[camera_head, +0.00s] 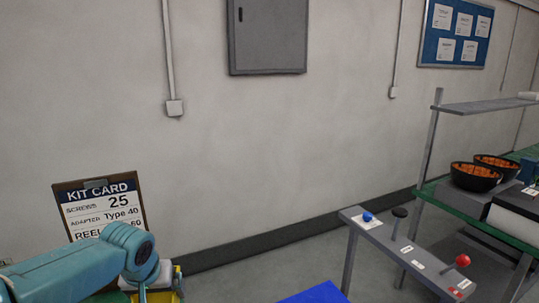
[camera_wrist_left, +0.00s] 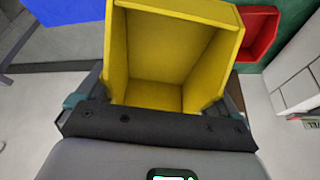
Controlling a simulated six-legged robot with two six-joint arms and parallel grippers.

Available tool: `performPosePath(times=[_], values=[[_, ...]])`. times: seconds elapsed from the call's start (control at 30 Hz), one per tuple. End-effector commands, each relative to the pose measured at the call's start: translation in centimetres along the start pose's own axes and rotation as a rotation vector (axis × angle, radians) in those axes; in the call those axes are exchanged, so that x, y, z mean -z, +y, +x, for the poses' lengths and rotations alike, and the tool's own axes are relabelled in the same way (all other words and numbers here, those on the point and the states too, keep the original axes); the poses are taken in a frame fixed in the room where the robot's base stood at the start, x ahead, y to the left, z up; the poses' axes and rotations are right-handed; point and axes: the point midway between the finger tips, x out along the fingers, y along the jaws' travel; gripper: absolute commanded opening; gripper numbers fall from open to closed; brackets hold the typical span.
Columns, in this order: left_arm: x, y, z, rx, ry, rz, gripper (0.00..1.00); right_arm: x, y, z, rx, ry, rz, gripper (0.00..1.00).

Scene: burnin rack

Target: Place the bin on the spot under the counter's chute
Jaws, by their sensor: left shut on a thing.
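A yellow bin (camera_wrist_left: 165,60) fills the middle of the left wrist view, open side toward the camera, and looks empty. My left gripper (camera_wrist_left: 160,100) is shut on it, with dark fingers at its left and right sides. In the head view, my left arm comes in at the lower left. A small yellow part of the bin (camera_head: 178,281) shows beside the left gripper (camera_head: 158,280), mostly cut off by the frame edge. I cannot make out the counter, its chute or the spot under it. My right gripper is not in view.
A kit card (camera_head: 103,208) stands behind my left arm. A grey stand (camera_head: 405,252) with coloured knobs is at the lower right, beside a shelf rack (camera_head: 432,150) with black bowls (camera_head: 475,176). A blue surface (camera_head: 315,293) shows at the bottom. A red bin (camera_wrist_left: 262,32) lies beyond the yellow one.

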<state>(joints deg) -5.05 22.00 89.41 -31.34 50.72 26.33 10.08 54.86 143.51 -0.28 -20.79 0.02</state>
Motion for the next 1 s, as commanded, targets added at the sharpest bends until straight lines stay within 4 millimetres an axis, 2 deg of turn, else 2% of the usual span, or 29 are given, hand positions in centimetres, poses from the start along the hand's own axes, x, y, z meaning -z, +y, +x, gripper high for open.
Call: performPosePath(times=[0.03,0.1,0.3,0.4,0.47,0.6,0.7,1.0], values=[[-1.9,0.6,0.5,-0.012,-0.003,0.032,0.63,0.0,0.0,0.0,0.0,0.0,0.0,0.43],[-4.1,1.3,1.3,-0.028,-0.004,0.069,0.63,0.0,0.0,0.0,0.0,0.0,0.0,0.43],[-8.7,2.9,3.6,-0.058,-0.005,0.14,0.63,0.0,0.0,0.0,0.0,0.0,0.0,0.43],[-9.4,3.8,4.5,-0.064,-0.003,0.158,0.63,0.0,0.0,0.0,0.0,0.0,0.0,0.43],[-9.8,3.8,4.9,-0.057,-0.002,0.153,0.63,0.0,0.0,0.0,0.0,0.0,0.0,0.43],[-12.6,3.4,6.5,-0.052,-0.004,0.148,0.63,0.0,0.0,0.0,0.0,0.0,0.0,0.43],[-13.8,3.4,7.0,-0.059,-0.004,0.147,0.63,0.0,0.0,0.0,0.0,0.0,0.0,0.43],[-13.9,3.4,7.1,-0.061,-0.002,0.146,0.63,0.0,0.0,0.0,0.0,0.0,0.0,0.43]])
